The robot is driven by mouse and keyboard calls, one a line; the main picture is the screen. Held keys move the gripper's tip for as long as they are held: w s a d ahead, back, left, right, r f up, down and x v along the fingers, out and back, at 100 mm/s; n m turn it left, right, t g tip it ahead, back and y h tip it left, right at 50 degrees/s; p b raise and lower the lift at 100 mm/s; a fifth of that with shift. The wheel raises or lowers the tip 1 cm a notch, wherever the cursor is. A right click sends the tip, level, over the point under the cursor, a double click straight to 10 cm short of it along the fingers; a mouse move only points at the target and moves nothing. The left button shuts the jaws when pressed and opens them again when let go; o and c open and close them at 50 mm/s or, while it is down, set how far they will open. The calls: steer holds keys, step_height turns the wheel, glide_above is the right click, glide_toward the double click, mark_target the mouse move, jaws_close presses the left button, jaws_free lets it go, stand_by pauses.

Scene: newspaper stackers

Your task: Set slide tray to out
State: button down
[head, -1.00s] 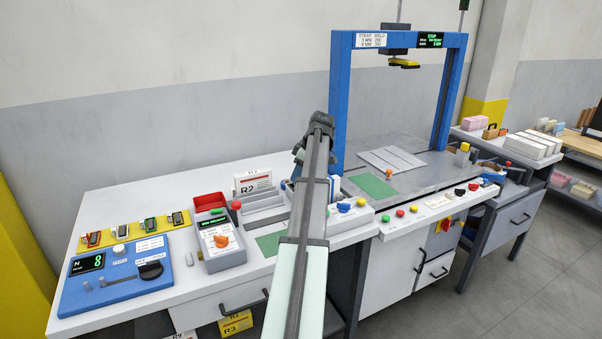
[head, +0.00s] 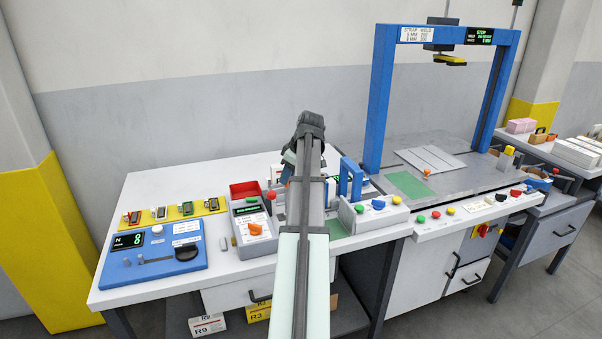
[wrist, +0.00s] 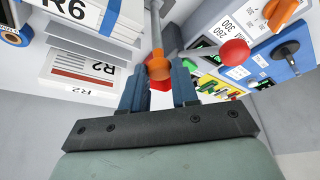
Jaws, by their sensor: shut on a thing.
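My gripper (wrist: 160,88) is shut on the orange knob (wrist: 159,66) at the end of a grey metal rod, with a bit of red showing between the fingers. Which part is the slide tray I cannot tell for sure. Grey sheet-like shelves (wrist: 95,45) with white R6 (wrist: 75,12) and R2 (wrist: 80,70) packs lie left of the rod in the wrist view. In the head view my gripper (head: 287,178) is partly hidden by my arm, which also covers most of the shelves and the held knob.
A red ball knob (wrist: 236,52) stands close right of the fingers in the wrist view. The grey control box (head: 252,228) with an orange dial is left of my arm, a button box (head: 375,215) right. The blue strapping arch (head: 384,100) rises farther right.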

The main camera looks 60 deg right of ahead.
steer(key=shift+w+a, duration=0.9)
steer(key=shift+a, duration=0.05)
steer(key=shift+w+a, duration=0.1)
steer(key=c, duration=0.9)
jaws_free()
steer(key=v, duration=1.4)
steer(key=shift+f, duration=0.1)
